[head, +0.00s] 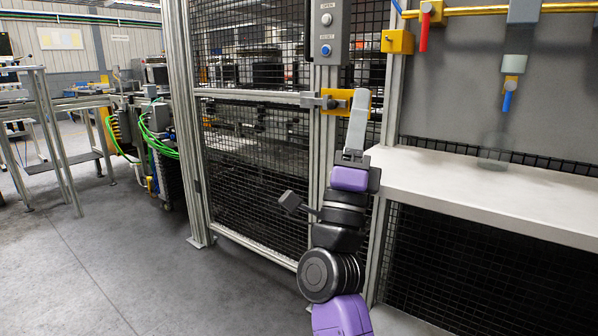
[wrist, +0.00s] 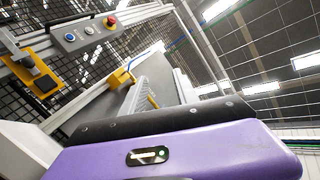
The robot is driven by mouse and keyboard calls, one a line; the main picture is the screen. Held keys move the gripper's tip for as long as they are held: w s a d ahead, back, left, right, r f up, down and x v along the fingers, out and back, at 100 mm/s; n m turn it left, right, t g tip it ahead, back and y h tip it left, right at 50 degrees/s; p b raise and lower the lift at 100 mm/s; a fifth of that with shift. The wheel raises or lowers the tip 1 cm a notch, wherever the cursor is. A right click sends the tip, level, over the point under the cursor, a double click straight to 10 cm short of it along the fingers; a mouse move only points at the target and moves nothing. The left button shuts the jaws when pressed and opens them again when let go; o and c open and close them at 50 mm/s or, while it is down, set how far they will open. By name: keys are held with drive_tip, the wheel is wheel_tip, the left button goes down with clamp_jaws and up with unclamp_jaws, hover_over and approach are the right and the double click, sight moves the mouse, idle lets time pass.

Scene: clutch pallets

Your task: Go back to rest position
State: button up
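My gripper (head: 358,112) is raised in the middle of the head view, above my purple and black wrist. Its pale grey end points up and overlaps the yellow latch plate (head: 330,98) on the fence gate. I cannot tell whether they touch. The wrist view shows the purple wrist housing, a black pad and a pale ridged part (wrist: 150,85) beyond it that looks like a finger. The finger gap is not clear in either view, and I see no object held. The yellow latch (wrist: 38,72) with its black piece lies at the left of the wrist view.
The mesh gate (head: 255,180) stands behind my arm. A button box (head: 326,35) hangs above the latch. A pale worktop (head: 490,190) is close on the right, with red and blue valve handles above. Open grey floor (head: 90,260) lies left.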

drive_tip(key=s+d+f+n+g+y, duration=0.1)
drive_tip(key=s+d+f+n+y, duration=0.1)
drive_tip(key=s+f+n+y, duration=0.6)
drive_tip(key=s+d+f+n+g+y, duration=0.1)
drive_tip(key=s+f+n, duration=0.4)
drive_tip(key=f, duration=0.7)
drive_tip(key=s+d+f+n+g+y, duration=0.2)
drive_tip(key=s+f+n+y, duration=0.3)
drive_tip(key=f+n, duration=0.45)
drive_tip(key=s+d+f+n+g+h, duration=0.1)
drive_tip(key=s+d+f+g, duration=0.3)
drive_tip(key=s, duration=0.6)
drive_tip(key=s+f+n+g+h, duration=0.15)
drive_tip(key=s+f, duration=0.35)
drive_tip(key=s, duration=0.5)
drive_tip(key=s+d+f+g+h, duration=0.1)
drive_tip(key=s+d+f+g, duration=0.3)
drive_tip(key=s, duration=0.6)
wheel_tip(320, 180, up, 28)
drive_tip(key=a+p, duration=0.2)
drive_tip(key=p, duration=2.7)
drive_tip(key=shift+a+r+t+p, duration=0.2)
drive_tip(key=shift+t+p, duration=0.1)
drive_tip(key=shift+t, duration=0.15)
drive_tip(key=shift+d, duration=0.1)
